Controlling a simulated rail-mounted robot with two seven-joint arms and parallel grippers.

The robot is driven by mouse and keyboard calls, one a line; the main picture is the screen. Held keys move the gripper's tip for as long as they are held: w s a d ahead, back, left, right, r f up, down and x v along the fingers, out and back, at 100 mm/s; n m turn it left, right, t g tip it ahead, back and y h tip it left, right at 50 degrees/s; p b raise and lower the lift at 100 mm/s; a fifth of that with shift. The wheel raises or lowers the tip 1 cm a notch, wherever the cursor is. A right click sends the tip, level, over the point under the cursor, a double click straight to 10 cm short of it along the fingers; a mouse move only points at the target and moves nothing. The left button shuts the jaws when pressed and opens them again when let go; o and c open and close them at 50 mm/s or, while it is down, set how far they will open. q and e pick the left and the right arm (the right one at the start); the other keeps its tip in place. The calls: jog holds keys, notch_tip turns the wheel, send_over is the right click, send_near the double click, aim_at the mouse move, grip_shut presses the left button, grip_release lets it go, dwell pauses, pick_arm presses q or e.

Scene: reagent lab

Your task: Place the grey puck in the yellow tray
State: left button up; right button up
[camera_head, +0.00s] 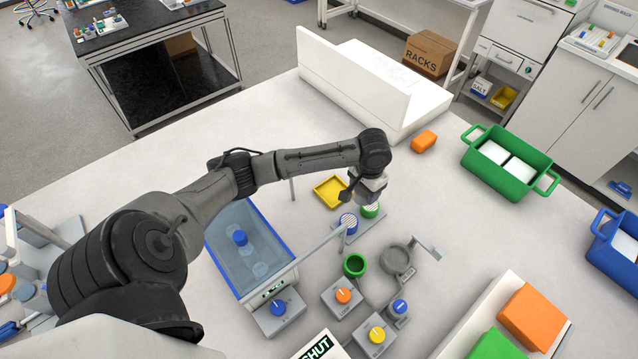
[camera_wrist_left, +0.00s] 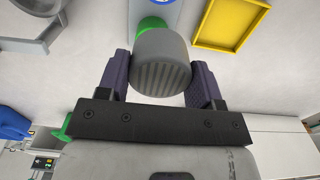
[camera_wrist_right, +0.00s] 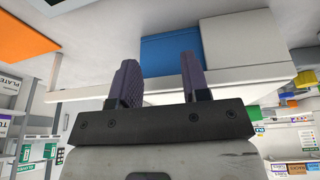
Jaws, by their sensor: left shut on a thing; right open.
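The grey puck (camera_wrist_left: 160,65) is between the fingers of my left gripper (camera_wrist_left: 159,80), which is shut on it; its ridged face shows in the left wrist view. In the head view the left gripper (camera_head: 366,192) is over the bench, just right of the yellow tray (camera_head: 330,191). The tray is shallow, square and empty; it also shows in the left wrist view (camera_wrist_left: 231,24), apart from the puck. My right gripper (camera_wrist_right: 158,78) is open and empty in the right wrist view, and is not in the head view.
A green striped puck (camera_head: 370,211) and a blue striped one (camera_head: 348,222) stand on a grey plate near the gripper. A blue-rimmed water bath (camera_head: 243,245), an orange block (camera_head: 424,142) and a green crate (camera_head: 506,184) are around. Bare bench lies right of the gripper.

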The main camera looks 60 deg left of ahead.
pick_arm(q)
send_over(333, 192)
notch_tip(333, 192, down, 7)
jog(key=shift+d, duration=0.1)
jog(key=shift+f, duration=2)
jog(key=shift+f, duration=0.15)
jog(key=o, duration=0.9)
jog(key=shift+o, duration=0.2)
notch_tip(333, 192, up, 12)
jog(key=shift+r, duration=0.2)
